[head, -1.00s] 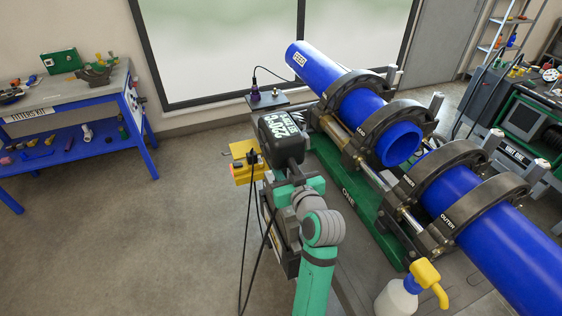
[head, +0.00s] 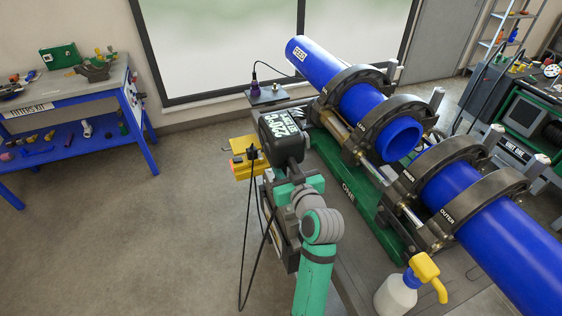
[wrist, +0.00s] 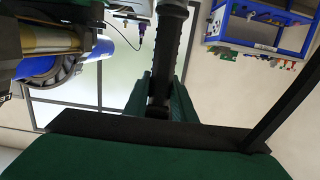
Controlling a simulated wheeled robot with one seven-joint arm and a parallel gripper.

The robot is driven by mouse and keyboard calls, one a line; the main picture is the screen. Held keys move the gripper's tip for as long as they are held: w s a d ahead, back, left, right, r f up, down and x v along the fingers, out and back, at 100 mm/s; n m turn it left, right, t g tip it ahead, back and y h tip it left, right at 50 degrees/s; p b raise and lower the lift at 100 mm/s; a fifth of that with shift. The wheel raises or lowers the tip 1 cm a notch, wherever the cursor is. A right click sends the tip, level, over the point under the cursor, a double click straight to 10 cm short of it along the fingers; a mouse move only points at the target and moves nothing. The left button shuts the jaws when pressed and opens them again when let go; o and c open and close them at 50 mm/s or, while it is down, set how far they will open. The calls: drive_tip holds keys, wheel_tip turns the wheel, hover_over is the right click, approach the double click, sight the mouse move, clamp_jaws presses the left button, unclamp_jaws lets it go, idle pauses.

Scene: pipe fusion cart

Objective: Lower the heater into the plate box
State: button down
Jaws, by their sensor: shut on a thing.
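The heater (head: 284,134) is a dark block with a white 220°C label, left of the pipe clamps in the head view. My gripper (head: 292,172) is shut on its dark handle, just below the labelled block. In the wrist view the handle (wrist: 168,50) stands between the two green fingers of my gripper (wrist: 162,97). A dark box-like body (head: 284,240), which may be the plate box, shows below and left of my gripper. My arm partly covers it. The heater's lower part and the box opening are hidden, so I cannot tell how they line up.
A yellow piece (head: 246,164) with a black cable sits close left of the heater. Blue pipes (head: 398,138) in dark clamps (head: 360,97) stand close on the right. A spray bottle (head: 396,293) is at the front. Floor is clear left, up to a blue workbench (head: 75,118).

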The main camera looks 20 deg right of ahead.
drive_tip(key=shift+r, duration=0.2)
idle(0.8)
drive_tip(key=c, duration=1.4)
unclamp_jaws()
drive_tip(key=shift+f, duration=0.1)
drive_tip(key=o, duration=0.4)
drive_tip(key=shift+f, duration=0.8)
drive_tip(key=o, duration=0.8)
drive_tip(key=shift+r, duration=0.3)
drive_tip(key=shift+s, duration=0.1)
drive_tip(key=shift+s, duration=0.35)
drive_tip(key=s, duration=1.2)
drive_tip(key=shift+d, duration=0.2)
